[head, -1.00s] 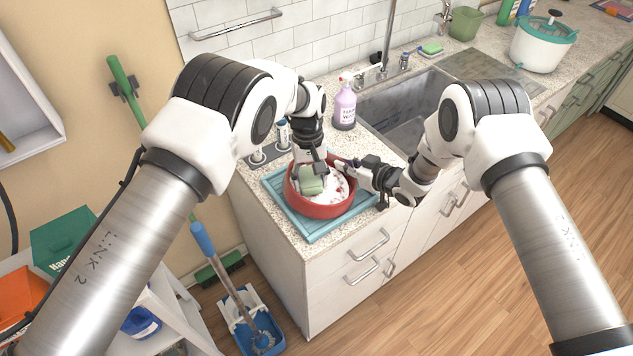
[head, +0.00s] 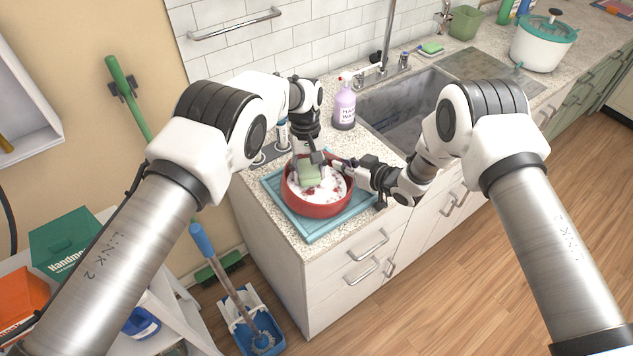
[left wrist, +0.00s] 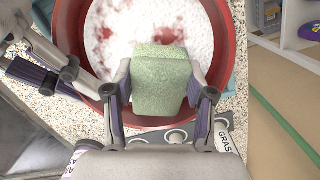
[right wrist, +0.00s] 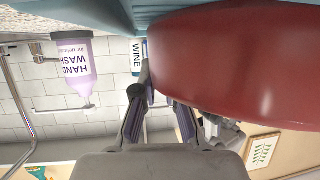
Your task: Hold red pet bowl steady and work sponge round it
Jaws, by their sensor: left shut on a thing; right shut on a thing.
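The red pet bowl (head: 318,207) stands on a blue ribbed mat (head: 290,219) on the counter, with white foam and red patches inside. My left gripper (head: 310,168) is shut on a green sponge (head: 309,176) inside the bowl, at its far side. In the left wrist view the sponge (left wrist: 161,80) sits between both fingers, over the foam. My right gripper (head: 342,166) is shut on the bowl's far right rim. In the right wrist view the bowl's side (right wrist: 225,60) fills the upper right, and the fingers (right wrist: 165,85) meet its edge.
A purple hand wash bottle (head: 344,107) stands behind the bowl, beside the sink (head: 400,108). A towel bar (head: 235,23) is on the tiled wall. A green-and-white sponge (head: 430,48) lies behind the sink. The counter's front edge is close to the mat.

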